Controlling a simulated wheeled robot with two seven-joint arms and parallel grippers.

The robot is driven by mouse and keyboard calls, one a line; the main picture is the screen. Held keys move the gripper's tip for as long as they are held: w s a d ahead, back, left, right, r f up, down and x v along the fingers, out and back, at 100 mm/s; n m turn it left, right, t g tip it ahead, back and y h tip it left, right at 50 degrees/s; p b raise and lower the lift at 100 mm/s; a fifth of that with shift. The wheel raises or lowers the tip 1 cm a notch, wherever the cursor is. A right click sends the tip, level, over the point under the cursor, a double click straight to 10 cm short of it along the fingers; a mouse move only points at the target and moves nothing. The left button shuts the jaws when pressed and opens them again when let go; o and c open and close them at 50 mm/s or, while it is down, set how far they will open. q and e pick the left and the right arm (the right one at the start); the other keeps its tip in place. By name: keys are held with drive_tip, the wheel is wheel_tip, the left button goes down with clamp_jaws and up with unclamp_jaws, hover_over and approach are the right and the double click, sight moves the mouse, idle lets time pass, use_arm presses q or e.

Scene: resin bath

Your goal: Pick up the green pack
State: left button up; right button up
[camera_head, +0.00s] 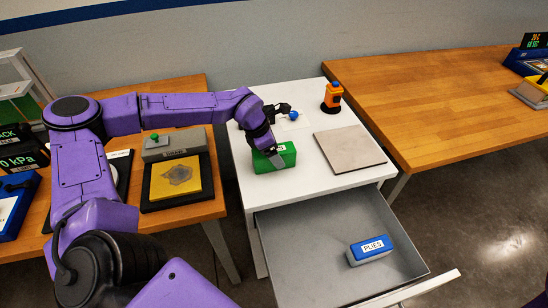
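The green pack (288,154) lies on the white cabinet top (300,178), near its front left. It has a white label, partly covered by my gripper. My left gripper (272,157) points down at the pack from above, with a dark finger against or just in front of its near top side. The far finger is hidden, so I cannot tell whether the gripper is closed on the pack. The pack appears to rest on the cabinet top. My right gripper is not in view.
An open drawer (292,268) below holds a blue-and-grey PLIES box (369,250). A small blue-tipped item (293,115) lies behind. Wooden tables (420,95) flank the cabinet.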

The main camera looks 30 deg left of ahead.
use_arm(q)
drive_tip(key=shift+f, duration=0.25)
drive_tip(key=c, duration=1.2)
drive_tip(key=shift+r, duration=0.15)
